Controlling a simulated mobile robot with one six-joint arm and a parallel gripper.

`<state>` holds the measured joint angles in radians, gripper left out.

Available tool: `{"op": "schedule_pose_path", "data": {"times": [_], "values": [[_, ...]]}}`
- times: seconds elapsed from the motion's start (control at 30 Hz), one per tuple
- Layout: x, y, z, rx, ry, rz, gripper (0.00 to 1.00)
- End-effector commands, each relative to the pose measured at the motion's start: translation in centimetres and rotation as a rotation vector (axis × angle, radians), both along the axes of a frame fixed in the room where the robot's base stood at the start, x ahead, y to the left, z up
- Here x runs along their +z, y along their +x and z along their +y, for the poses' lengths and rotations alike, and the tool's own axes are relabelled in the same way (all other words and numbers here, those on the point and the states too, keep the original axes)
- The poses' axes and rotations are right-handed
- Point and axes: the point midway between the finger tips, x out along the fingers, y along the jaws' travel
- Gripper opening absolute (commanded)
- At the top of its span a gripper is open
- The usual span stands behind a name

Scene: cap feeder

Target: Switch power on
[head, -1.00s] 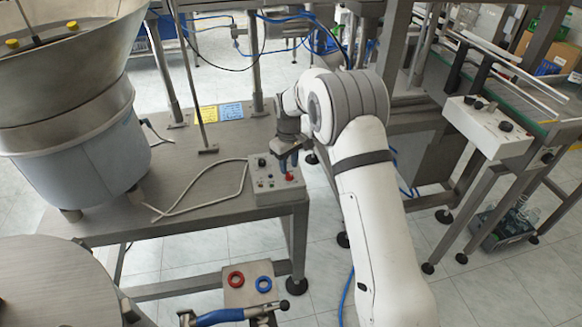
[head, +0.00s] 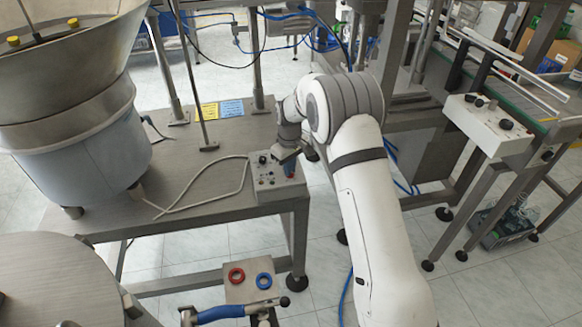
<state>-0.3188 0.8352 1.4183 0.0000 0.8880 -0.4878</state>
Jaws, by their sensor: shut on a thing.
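The small light-grey control box (head: 268,182) sits on the metal table near its front right corner, with a cable at its left. It has a dark knob (head: 262,160) at its upper left and small buttons on its face.
A large metal feeder bowl (head: 70,110) stands on the table (head: 200,190) at the left. A second control box (head: 487,125) with knobs is at the right. Red (head: 236,275) and blue (head: 264,280) rings lie below the table's front edge.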

Motion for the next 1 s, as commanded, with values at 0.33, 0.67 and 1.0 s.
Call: {"op": "schedule_pose_path", "data": {"times": [0.33,0.67,1.0], "values": [[-0.01,0.02,-0.06,-0.022,0.000,0.000,0.00],[-0.12,0.05,-0.09,-0.202,0.001,-0.001,0.00],[-0.10,0.05,-0.15,-0.519,0.000,0.000,0.00]]}}
